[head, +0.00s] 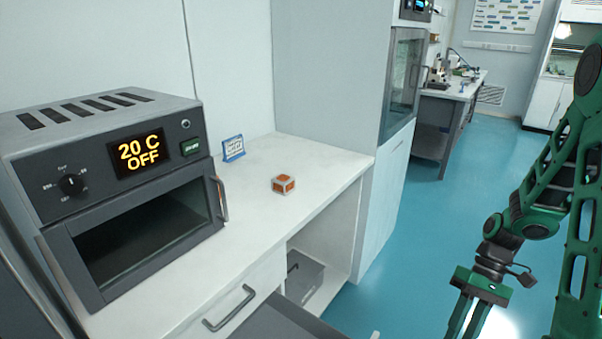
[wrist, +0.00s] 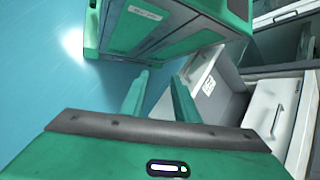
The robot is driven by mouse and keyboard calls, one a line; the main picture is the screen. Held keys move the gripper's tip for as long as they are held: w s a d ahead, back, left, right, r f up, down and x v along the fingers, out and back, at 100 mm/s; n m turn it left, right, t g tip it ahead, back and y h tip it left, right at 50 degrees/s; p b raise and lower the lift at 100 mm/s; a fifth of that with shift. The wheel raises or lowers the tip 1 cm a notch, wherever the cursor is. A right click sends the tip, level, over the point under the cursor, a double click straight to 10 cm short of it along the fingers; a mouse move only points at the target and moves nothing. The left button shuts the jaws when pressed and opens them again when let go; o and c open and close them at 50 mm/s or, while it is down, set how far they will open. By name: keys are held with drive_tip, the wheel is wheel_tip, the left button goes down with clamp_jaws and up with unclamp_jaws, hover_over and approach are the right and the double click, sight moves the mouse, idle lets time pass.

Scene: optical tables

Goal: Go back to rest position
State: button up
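My gripper (head: 472,316) is at the lower right of the head view, at the end of my green arm. It hangs over the blue floor, apart from the white counter. In the wrist view my gripper's two green fingers (wrist: 158,97) stand apart with nothing between them. The fingertips in the head view run off toward the bottom edge.
A white counter (head: 255,215) holds an oven (head: 125,185) reading 20 C OFF, an orange and white cube (head: 283,184) and a small blue-framed sign (head: 233,148). A drawer (head: 285,320) below is pulled out. The blue floor (head: 425,240) is clear between counter and arm.

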drive_tip(key=s+d+r+m+t+h, duration=0.2)
drive_tip(key=s+r, duration=0.3)
drive_tip(key=r, duration=0.4)
drive_tip(key=s+d+r+m+t+h, duration=0.3)
drive_tip(key=s+r, duration=0.3)
drive_tip(key=r, duration=0.3)
drive_tip(key=shift+d+r+m+t, duration=0.15)
drive_tip(key=shift+d+m+t, duration=0.25)
drive_tip(key=shift+m, duration=0.5)
